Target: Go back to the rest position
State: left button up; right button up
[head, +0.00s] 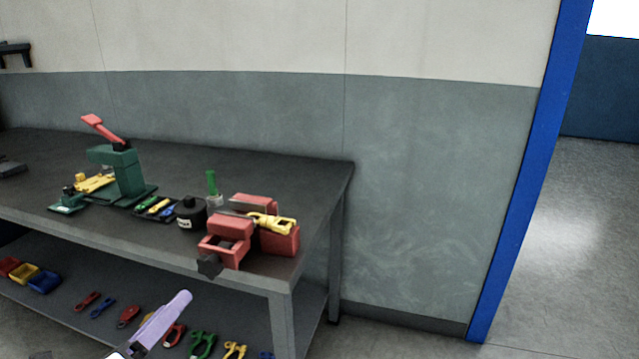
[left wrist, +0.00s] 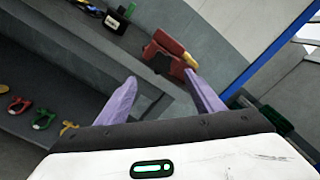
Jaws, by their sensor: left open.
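My left gripper (head: 162,321) shows at the bottom of the head view, in front of the workbench (head: 300,166), with a pale purple finger pointing up and right. In the left wrist view its two purple fingers (left wrist: 161,78) stand apart with nothing between them, so it is open and empty. It is apart from the red vise (head: 232,228), which holds a yellow piece (head: 272,222) on the bench corner. My right gripper is in neither view.
On the bench stand a green press (head: 127,172) with a red lever, a black jar (head: 190,213) and a small tool tray (head: 157,208). The lower shelf (head: 75,300) carries coloured bins and several hand tools. Open floor (head: 575,220) lies beyond the blue door frame (head: 530,170).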

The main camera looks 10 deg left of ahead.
pick_arm(q)
jog(key=s+d+f+n+g+y, duration=0.1)
jog(key=s+f+n, duration=0.1)
jog(key=f+n, duration=0.3)
jog(key=s+d+f+n+g, duration=0.2)
jog(key=f+n, duration=0.3)
jog(key=f, duration=0.1)
jog(key=s+d+f+n+g+h, duration=0.2)
jog(key=s+d+f+n+g, duration=0.4)
jog(key=s+d+f+n, duration=0.7)
jog(key=d+f+n, duration=0.3)
jog(key=shift+d+f+g, duration=0.3)
jog(key=shift+d, duration=0.05)
